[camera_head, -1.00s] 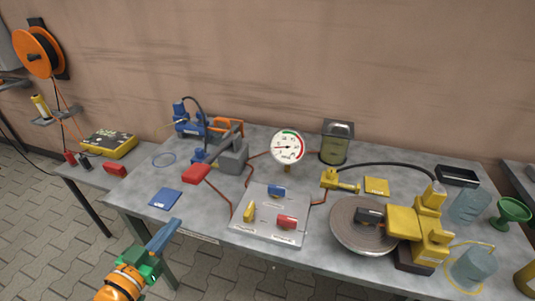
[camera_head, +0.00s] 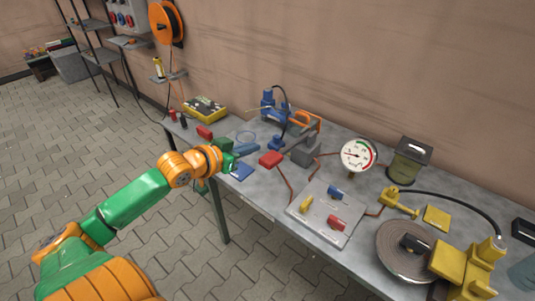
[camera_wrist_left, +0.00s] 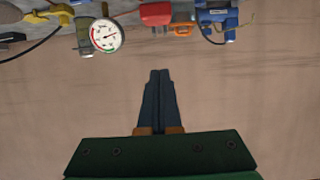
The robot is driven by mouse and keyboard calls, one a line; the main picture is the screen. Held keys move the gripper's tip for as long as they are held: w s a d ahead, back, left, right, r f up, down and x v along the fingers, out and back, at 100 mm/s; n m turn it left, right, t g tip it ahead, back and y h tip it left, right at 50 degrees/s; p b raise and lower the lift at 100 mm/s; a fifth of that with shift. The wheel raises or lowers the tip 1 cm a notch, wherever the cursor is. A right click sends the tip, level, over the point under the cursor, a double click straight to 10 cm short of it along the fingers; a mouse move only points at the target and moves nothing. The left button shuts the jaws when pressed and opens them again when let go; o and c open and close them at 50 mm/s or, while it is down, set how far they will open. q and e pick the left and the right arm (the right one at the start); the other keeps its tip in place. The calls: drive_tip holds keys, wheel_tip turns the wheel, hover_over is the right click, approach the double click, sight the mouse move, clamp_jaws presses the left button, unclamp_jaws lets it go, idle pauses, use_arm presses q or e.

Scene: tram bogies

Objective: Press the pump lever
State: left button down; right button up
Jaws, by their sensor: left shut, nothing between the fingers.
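The pump lever has a red pad (camera_head: 271,159) at the end of a grey arm, beside a grey block (camera_head: 305,154) on the bench. My left gripper (camera_head: 256,147) is shut and empty, its blue-grey fingers pointing right toward the red pad. A small gap shows between the fingertips and the pad in the head view. In the left wrist view the shut fingers (camera_wrist_left: 159,73) lie below the red pad (camera_wrist_left: 156,13) in the picture, apart from it. My right gripper is not in view.
A pressure gauge (camera_head: 358,155) stands behind a grey valve plate (camera_head: 318,226) with coloured handles. A blue pump unit (camera_head: 272,106) and orange-handled part sit behind the lever. A blue card (camera_head: 241,171) lies near the bench's front edge. A yellow box (camera_head: 205,110) is farther left.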

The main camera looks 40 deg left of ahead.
use_arm(q)
hover_over(268, 159)
drive_tip(key=f, duration=0.3)
drive_tip(key=shift+w, duration=0.4)
drive_tip(key=f, duration=0.3)
drive_tip(key=shift+s+p, duration=0.3)
drive_tip(key=shift+s+f, duration=0.2)
drive_tip(key=shift+f, duration=0.3)
